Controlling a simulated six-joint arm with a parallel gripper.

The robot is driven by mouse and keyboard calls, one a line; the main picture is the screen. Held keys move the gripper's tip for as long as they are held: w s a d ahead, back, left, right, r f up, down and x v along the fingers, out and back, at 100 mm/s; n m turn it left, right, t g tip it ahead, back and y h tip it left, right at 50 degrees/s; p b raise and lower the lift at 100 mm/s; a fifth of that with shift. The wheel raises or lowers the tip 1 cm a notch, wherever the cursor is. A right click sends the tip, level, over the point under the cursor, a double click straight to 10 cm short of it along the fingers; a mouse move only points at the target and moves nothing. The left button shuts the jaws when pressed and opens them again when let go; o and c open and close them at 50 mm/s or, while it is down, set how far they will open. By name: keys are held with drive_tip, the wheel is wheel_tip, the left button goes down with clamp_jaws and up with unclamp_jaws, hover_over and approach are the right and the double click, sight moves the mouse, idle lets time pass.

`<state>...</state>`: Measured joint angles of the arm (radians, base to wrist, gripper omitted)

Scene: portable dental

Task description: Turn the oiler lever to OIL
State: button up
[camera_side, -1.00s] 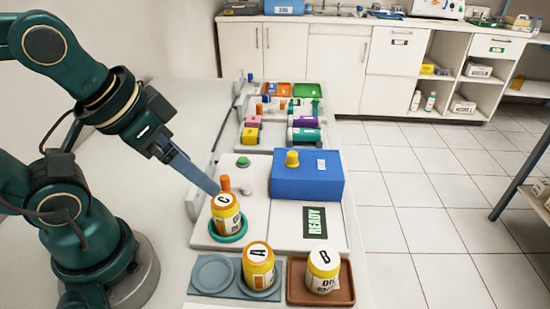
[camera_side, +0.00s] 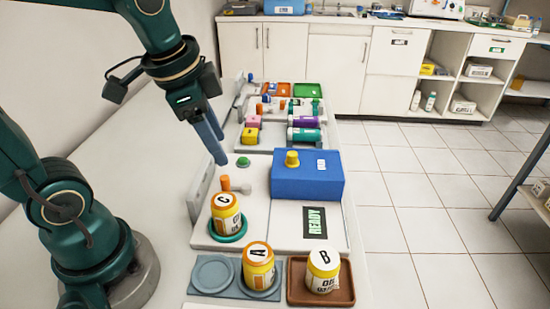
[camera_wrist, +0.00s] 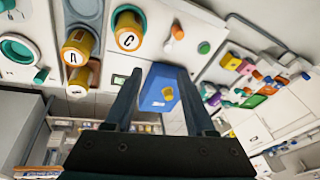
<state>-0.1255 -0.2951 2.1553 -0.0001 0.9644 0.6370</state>
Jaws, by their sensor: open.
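The likely oiler lever is an orange-ended piece (camera_side: 226,183) with a pale grey rounded part beside it, on the light panel behind bottle C. It also shows near the top of the wrist view (camera_wrist: 177,32). I cannot read any OIL mark or tell the lever's setting. My gripper (camera_side: 220,155) is above and behind the lever, pointing down, apart from it and empty. In the wrist view my gripper (camera_wrist: 160,74) has its two fingers spread, with the blue box (camera_wrist: 160,88) seen between them.
Bottle C (camera_side: 225,215) stands on a green ring in front of the lever. Bottles A (camera_side: 259,266) and B (camera_side: 323,270) stand nearer. A green button (camera_side: 243,162) is close behind the lever; the blue box (camera_side: 305,183) stands right. A READY sign (camera_side: 316,222) lies on the panel.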

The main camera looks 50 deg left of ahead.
drive_tip(key=g, duration=0.2)
approach(225, 177)
drive_tip(key=w+d, duration=0.1)
drive_tip(key=shift+g, duration=0.8)
drive_tip(key=f, duration=0.2)
drive_tip(key=a+f, duration=0.1)
drive_tip(key=shift+w+a+f, duration=0.1)
drive_tip(key=shift+w+f, duration=0.1)
drive_tip(key=shift+f, duration=0.2)
drive_tip(key=shift+s+f, duration=0.1)
drive_tip(key=shift+f, duration=2.55)
clamp_jaws()
